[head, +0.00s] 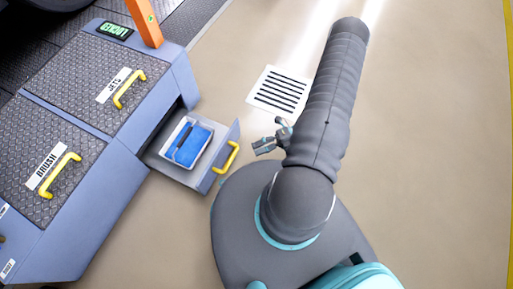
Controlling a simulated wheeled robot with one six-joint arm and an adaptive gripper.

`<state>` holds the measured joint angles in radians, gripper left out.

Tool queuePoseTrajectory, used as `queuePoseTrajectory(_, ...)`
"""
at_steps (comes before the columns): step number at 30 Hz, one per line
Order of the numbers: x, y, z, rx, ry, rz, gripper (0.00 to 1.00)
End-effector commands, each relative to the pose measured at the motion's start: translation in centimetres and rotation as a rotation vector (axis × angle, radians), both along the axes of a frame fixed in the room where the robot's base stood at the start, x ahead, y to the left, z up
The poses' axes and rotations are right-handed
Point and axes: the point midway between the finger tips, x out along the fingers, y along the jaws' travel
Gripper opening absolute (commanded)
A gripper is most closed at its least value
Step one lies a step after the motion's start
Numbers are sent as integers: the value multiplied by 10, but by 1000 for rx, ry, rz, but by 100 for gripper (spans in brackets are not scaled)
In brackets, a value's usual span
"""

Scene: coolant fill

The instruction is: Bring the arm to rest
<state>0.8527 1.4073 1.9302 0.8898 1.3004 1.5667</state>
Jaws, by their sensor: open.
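My arm rises from my dark grey base (235,215) in the middle right of the head view, its thick grey link leaning up and slightly right. My gripper (268,135) shows small at the left side of that link, partly hidden behind it. Its fingers are apart, and I see nothing between them. It hangs over bare floor, to the right of an open drawer (215,166) and apart from it.
The drawer has a yellow handle (225,157) and holds a blue item (190,146) in a pale tray. A grey-blue cabinet (105,200) with JETS and BRUSH lids stands left. An orange post (144,20) rises behind. A slotted white floor panel (280,90) lies ahead. Floor on the right is clear.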

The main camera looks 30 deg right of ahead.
Motion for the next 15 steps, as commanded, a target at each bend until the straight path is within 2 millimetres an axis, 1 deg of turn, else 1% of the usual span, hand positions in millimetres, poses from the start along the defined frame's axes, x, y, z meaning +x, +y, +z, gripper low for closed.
queuePoseTrajectory(12,0,0,0,-1,-1,0,41)
queuePoseTrajectory(15,2,-1,5,-13,-18,15,41)
